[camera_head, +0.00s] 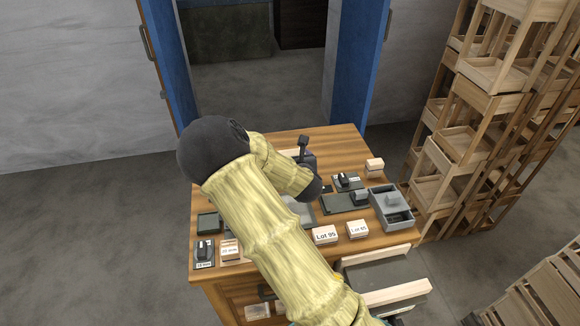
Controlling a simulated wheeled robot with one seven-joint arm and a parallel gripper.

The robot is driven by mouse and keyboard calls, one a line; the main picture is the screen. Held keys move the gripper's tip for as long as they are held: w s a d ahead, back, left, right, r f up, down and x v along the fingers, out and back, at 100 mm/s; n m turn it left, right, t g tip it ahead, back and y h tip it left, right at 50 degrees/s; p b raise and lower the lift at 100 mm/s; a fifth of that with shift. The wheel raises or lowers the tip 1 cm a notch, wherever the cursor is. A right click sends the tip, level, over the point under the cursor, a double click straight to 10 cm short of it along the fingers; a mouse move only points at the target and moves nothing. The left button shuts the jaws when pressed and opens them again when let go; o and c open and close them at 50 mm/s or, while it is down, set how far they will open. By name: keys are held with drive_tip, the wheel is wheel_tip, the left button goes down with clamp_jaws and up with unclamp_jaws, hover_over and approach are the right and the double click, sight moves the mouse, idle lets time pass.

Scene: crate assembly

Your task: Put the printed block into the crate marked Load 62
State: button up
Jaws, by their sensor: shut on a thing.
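My arm reaches over the wooden workbench (345,143), and its dark wrist end is above the middle of the top. My gripper's jaws are hidden by my own arm, so I cannot see what is between them. I cannot make out the printed block. No label reading Load 62 can be read. Small light-wood crates with labels stand at the front edge: one reads Lot 95 (325,235), and one to its right seems to read Lot 65 (357,230). Another labelled crate (230,249) at the left has print too small to read.
A grey divided bin (391,207) stands at the right edge. Dark devices on plates (348,182) and a dark upright tool (303,148) stand farther back. An open drawer (378,272) juts from the front right. Tall wooden crate racks (480,110) rise at the right.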

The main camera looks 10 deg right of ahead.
drive_tip(key=shift+f, duration=1.85)
drive_tip(key=shift+f, duration=0.2)
drive_tip(key=o, duration=0.8)
drive_tip(key=shift+c, duration=0.2)
drive_tip(key=shift+r, duration=0.1)
